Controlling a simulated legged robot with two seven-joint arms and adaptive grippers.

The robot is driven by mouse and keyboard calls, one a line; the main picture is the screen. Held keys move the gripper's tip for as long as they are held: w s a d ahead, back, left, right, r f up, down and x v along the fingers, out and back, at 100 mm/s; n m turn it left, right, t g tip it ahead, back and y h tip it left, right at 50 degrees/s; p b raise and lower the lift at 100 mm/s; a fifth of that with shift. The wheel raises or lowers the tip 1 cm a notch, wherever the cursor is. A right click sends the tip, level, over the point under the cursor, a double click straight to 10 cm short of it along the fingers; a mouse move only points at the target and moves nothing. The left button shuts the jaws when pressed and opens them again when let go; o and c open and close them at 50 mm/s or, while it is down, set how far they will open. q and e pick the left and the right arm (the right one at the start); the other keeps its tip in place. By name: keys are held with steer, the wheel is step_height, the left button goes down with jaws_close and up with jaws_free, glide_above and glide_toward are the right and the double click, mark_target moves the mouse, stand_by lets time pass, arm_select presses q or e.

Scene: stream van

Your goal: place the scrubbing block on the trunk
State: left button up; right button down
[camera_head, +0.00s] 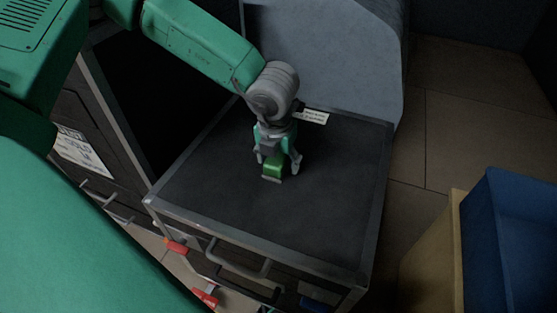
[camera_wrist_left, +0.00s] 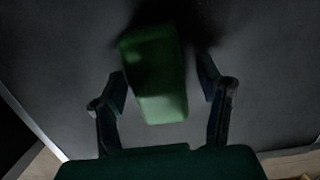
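The scrubbing block is a small green block (camera_head: 273,166) at the middle of the trunk's dark top. The trunk (camera_head: 330,200) is a black case with a metal rim and front handle. My left gripper (camera_head: 279,163) points down over the block, its fingers spread on either side. In the left wrist view, the block (camera_wrist_left: 155,80) lies between the fingers (camera_wrist_left: 165,90), with a clear gap at the right finger and a narrower one at the left. The block appears to rest on the top; its underside is hidden. My right gripper is not in view.
A blue bin (camera_head: 510,240) and a tan box (camera_head: 435,260) stand at the right. Most of the trunk top is bare.

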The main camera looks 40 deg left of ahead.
mark_target(276, 162)
arm_select(q)
step_height(276, 162, up, 12)
steer(key=s+p, duration=0.1)
steer(key=p, duration=0.4)
steer(key=shift+s+d, duration=0.35)
steer(key=shift+s, duration=0.05)
steer(key=shift+f, duration=0.1)
